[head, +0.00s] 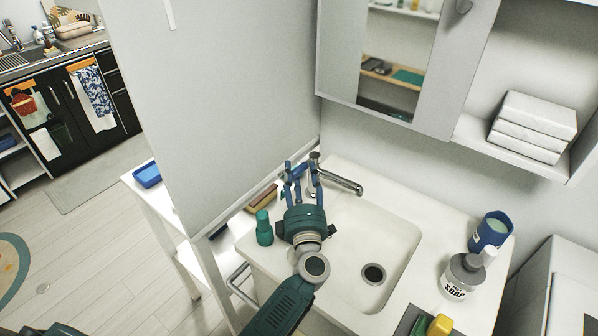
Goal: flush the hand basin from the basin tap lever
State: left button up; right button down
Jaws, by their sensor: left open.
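The hand basin (398,243) is a white recessed sink with a dark round drain (374,274); no water shows in it. The chrome basin tap (343,181) stands at its back left corner, with its spout reaching right over the bowl. The tap's lever is hard to make out, partly behind my fingers. My left gripper (299,168) is open, its blue fingers pointing at the tap base from the front left. I cannot tell whether a finger touches the tap. My right gripper is not in view.
A green bottle (264,228) stands close left of my left gripper, with a brush (262,198) behind it. A soap dispenser (462,277) and a blue cup (491,232) stand right of the bowl. A partition (215,90) rises close on the left; a mirror cabinet (400,60) hangs above.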

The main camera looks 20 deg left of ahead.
pick_arm(q)
jog(key=shift+x, duration=0.95)
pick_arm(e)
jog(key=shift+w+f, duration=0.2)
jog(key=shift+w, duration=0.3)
pick_arm(q)
jog(key=shift+c, duration=0.3)
grip_shut()
jog(key=shift+d+y, duration=0.15)
jog(key=shift+y, duration=0.25)
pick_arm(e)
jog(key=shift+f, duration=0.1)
pick_arm(q)
jog(key=shift+o, duration=0.3)
grip_release()
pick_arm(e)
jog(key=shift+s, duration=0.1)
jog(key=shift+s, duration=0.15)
